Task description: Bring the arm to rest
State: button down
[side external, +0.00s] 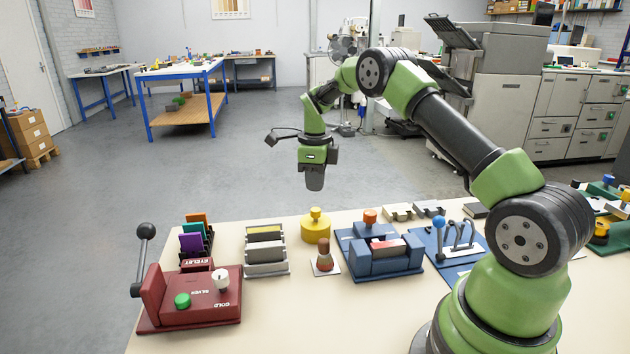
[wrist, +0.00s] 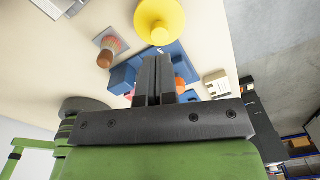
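My gripper (side external: 314,180) hangs in the air past the far edge of the table, pointing down, with nothing around it. In the wrist view my gripper (wrist: 154,75) shows its two dark fingers side by side and together, with nothing held between them. My green and black arm reaches from its base at the right of the table out over the far edge.
Below on the cream table (side external: 300,305) stand a maroon eyelet press (side external: 190,303), card racks (side external: 265,252), a yellow weight (side external: 316,228), a brown-topped stamp (side external: 324,257), a blue fixture (side external: 385,258) and a blue lever board (side external: 447,252). The table's front middle is clear.

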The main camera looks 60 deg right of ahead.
aim_at(315, 209)
jog(key=shift+f, duration=0.2)
jog(key=shift+f, duration=2.35)
jog(key=shift+r, duration=0.1)
jog(key=shift+r, duration=3.45)
